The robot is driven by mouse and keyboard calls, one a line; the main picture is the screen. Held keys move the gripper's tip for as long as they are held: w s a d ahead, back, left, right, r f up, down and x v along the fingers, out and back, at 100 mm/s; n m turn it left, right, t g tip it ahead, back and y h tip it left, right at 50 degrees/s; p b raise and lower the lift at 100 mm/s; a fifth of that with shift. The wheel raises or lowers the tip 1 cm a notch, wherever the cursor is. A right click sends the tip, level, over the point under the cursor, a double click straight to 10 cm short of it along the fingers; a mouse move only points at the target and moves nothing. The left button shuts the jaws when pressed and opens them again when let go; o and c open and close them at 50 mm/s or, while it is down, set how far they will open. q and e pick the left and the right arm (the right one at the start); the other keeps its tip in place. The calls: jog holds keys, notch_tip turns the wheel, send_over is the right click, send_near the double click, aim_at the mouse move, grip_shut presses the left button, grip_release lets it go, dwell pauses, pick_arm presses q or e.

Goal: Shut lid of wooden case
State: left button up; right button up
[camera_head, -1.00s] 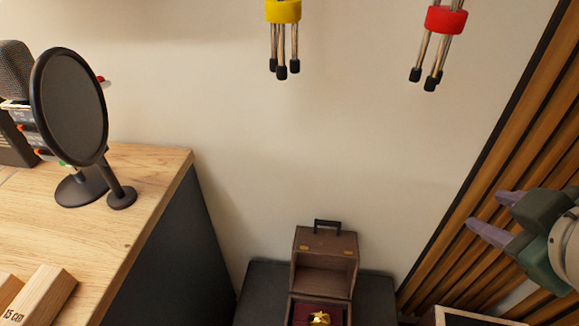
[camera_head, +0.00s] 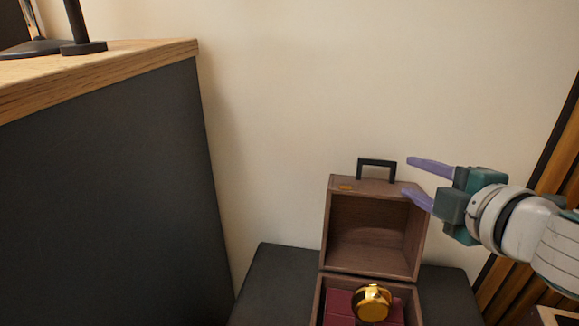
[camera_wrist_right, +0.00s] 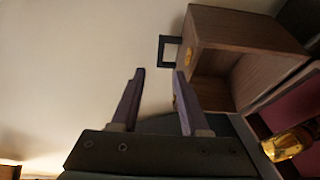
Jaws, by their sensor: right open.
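The wooden case (camera_head: 317,300) stands open on a dark surface at the bottom of the head view. Its brown lid (camera_head: 375,228) is raised upright at the back, with a black handle (camera_head: 377,163) on top. A gold object (camera_head: 372,302) sits on the dark red lining inside. My right gripper (camera_head: 412,180) is open and empty, its purple fingers pointing left beside the lid's upper right corner and handle. In the right wrist view the lid (camera_wrist_right: 235,38) lies just beyond the fingers, with its handle (camera_wrist_right: 163,50) to the left. Contact cannot be told. My left gripper is out of view.
The case rests on a dark stand (camera_head: 268,285) against the pale wall. A desk with a wooden top (camera_head: 130,62) and dark side panel (camera_head: 110,170) is at left. Wooden slats (camera_head: 562,155) line the right. The wall area above the lid is clear.

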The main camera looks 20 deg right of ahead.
aim_at(379, 164)
jog(key=b+x, duration=0.3)
jog(key=x, duration=0.5)
jog(key=shift+w+f, duration=0.2)
jog(key=shift+w, duration=0.15)
jog(key=shift+w+d+f+b, duration=0.1)
jog(key=shift+w+b, duration=0.3)
jog(key=shift+w, duration=0.25)
grip_shut()
dwell(0.6)
